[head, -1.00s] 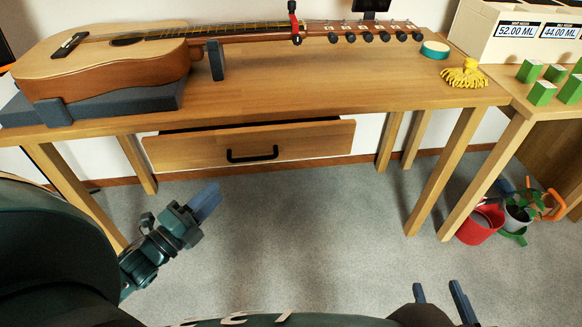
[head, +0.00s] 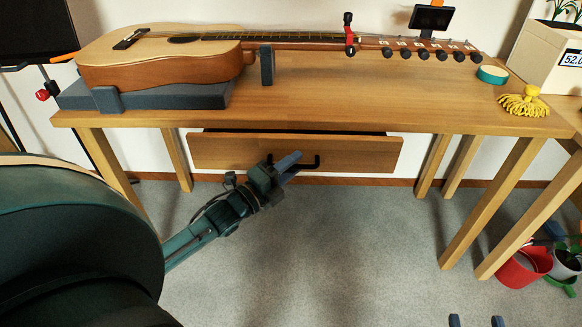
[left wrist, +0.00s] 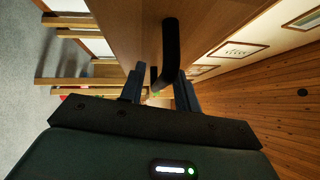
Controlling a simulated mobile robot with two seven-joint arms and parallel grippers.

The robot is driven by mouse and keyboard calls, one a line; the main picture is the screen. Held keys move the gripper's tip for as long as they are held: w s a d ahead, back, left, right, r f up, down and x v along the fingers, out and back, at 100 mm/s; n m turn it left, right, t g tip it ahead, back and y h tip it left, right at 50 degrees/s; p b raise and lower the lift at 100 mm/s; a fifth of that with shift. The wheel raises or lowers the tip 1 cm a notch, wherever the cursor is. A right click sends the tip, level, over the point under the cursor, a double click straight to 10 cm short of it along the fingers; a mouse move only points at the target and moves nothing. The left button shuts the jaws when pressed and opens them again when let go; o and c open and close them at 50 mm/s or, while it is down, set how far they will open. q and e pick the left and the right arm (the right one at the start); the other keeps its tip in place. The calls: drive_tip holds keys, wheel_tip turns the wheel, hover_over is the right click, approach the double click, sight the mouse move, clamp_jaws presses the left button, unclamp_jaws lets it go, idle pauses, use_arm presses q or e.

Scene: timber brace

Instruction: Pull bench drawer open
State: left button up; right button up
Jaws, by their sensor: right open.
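The wooden drawer (head: 230,152) sits under the bench top (head: 340,95). It stands slightly out, with a dark gap above its front. Its black handle (head: 312,167) is partly hidden by my left gripper (head: 287,163), which reaches it from the lower left. In the left wrist view the handle (left wrist: 171,45) runs down between the two spread fingers of my left gripper (left wrist: 160,88), closer to the right finger. I cannot tell whether they touch. My right gripper (head: 477,322) shows only its two parted fingertips at the bottom edge.
A guitar (head: 165,62) lies on the bench top on grey supports, with a teal-edged round item (head: 492,75) and a yellow tassel (head: 524,103) to the right. Bench legs (head: 490,205) and a red pot (head: 520,270) stand at right. The floor before the drawer is clear.

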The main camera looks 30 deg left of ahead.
use_arm(q)
drive_tip(key=shift+c, duration=0.3)
clamp_jaws()
idle(0.3)
